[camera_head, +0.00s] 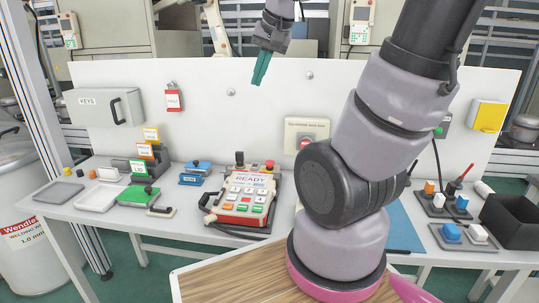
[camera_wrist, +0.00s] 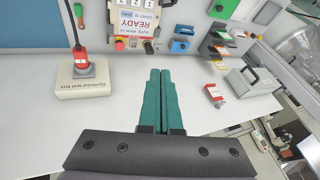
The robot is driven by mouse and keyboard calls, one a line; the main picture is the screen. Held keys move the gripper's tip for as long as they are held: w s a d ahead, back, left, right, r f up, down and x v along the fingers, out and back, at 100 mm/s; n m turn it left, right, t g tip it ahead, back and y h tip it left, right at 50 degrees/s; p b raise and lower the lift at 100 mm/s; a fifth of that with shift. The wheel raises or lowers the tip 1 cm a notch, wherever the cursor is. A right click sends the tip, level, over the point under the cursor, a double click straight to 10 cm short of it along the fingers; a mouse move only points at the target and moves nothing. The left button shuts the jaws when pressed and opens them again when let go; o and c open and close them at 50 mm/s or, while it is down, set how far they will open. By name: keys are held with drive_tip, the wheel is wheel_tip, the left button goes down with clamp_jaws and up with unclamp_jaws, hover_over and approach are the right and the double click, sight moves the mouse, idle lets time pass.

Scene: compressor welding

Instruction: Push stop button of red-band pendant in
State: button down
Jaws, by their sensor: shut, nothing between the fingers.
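The pendant (camera_head: 245,200) lies on the table, a light grey unit with a red edge, a READY label and white, green and red keys. Its red stop button (camera_head: 270,165) stands at its far right corner, beside a black knob. The pendant shows upside down at the top of the wrist view (camera_wrist: 135,22), with the red button (camera_wrist: 120,44) at its lower edge. My gripper (camera_head: 257,82) has teal fingers pressed together, empty. It is up in front of the white back panel, above and apart from the pendant. In the wrist view the fingertips (camera_wrist: 160,72) point towards the pendant side.
A red lockout tag (camera_head: 173,100) and a KEYS box (camera_head: 105,107) hang left. Blue and green blocks (camera_head: 140,195) stand left on the table. Switches and a black bin (camera_head: 512,220) are right.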

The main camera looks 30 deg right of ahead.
drive_tip(key=w+d+f+g+h, duration=0.1)
drive_tip(key=w+d+f, duration=0.3)
drive_tip(key=w+f, duration=0.35)
drive_tip(key=m+g+h, duration=0.1)
drive_tip(key=g+h, duration=0.1)
hover_over(269, 161)
drive_tip(key=s+a, duration=0.2)
drive_tip(key=s, duration=0.1)
wheel_tip(269, 161, down, 11)
drive_tip(key=shift+w+d+r, duration=0.15)
drive_tip(key=shift+w+d, duration=0.1)
drive_tip(key=x, duration=1.3)
drive_tip(key=shift+s+a+f, duration=0.1)
drive_tip(key=shift+s+f, duration=0.15)
drive_tip(key=shift+s, duration=0.05)
drive_tip(key=shift+f, duration=0.3)
drive_tip(key=shift+f, duration=0.1)
